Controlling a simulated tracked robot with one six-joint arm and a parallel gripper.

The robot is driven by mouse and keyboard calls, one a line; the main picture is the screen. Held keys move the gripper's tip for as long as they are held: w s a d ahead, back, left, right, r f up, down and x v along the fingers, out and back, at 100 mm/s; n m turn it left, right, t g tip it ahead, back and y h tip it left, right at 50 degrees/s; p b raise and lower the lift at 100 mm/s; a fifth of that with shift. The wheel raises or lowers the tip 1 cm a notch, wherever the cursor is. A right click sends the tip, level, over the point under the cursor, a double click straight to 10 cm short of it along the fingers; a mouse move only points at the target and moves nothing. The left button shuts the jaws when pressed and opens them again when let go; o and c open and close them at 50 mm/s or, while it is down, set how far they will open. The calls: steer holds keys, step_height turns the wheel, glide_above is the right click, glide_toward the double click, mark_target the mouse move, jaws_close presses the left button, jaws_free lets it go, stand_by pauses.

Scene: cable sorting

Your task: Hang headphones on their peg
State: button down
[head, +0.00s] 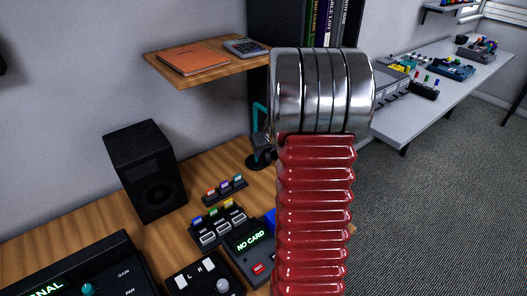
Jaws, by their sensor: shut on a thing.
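My own arm, red ribbed with a chrome end, fills the middle of the head view and hides what lies behind it. My gripper cannot be made out; it is hidden behind the arm or out of frame. Just left of the arm, a teal curved piece (257,117) stands near a dark shape and a dark round base (256,161) at the back of the wooden desk. I cannot tell whether the teal piece belongs to the headphones or to a stand. No peg can be identified.
The wooden desk (100,219) holds a black speaker (143,168), a small box with coloured plugs (225,189), a card reader (250,246) and other consoles. A wall shelf (165,72) carries an orange notebook (193,58) and a calculator (246,47). A grey bench (404,124) stands right; carpet is clear.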

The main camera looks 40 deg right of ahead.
steer(key=shift+f, duration=0.1)
steer(key=c, duration=1.4)
jaws_free()
steer(key=v, duration=1.3)
steer(key=shift+s+r, duration=0.2)
steer(key=shift+r, duration=0.15)
steer(key=shift+a, duration=0.1)
